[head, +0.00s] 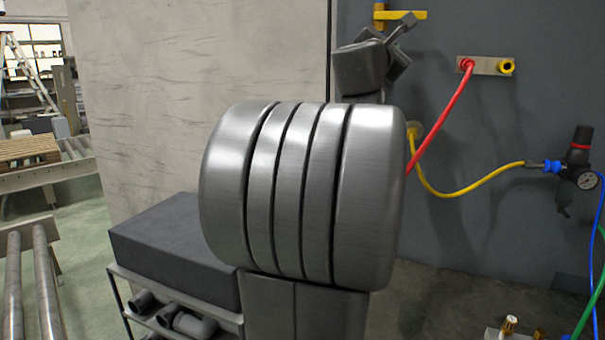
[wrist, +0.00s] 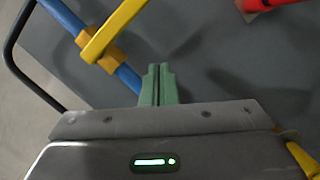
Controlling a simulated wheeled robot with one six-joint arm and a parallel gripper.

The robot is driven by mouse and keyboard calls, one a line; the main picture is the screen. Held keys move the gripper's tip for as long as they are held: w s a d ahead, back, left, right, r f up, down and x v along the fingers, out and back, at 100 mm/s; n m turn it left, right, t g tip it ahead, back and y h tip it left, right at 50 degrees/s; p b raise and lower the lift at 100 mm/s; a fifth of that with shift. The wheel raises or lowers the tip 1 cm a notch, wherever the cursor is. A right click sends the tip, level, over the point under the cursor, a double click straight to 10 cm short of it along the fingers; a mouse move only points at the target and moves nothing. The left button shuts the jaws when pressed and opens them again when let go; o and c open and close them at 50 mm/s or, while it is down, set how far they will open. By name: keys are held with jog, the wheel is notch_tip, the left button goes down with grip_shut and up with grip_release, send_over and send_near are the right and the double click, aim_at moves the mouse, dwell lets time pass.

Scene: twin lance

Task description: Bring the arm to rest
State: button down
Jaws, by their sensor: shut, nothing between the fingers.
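My gripper (wrist: 159,72) shows in the wrist view as two green fingers. They are pressed together with nothing between them, pointing toward a grey surface. In the head view my arm's large silver links fill the middle, and its dark wrist part stands above them in front of the dark grey wall panel (head: 470,130).
A red hose (head: 440,120) hangs from a wall plate (head: 487,66). A yellow hose (head: 470,190) runs to a gauge regulator (head: 580,175). A dark block (head: 175,245) lies left, on a rack with grey pipes (head: 190,325).

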jog(key=w+a+m+g+p, duration=0.2)
jog(key=a+m+p, duration=0.4)
jog(key=m+p, duration=0.3)
jog(key=shift+w+a+f+m+g, duration=0.3)
jog(key=shift+w+m+g, duration=0.1)
jog(key=shift+m, duration=0.6)
jog(key=shift+s, duration=0.15)
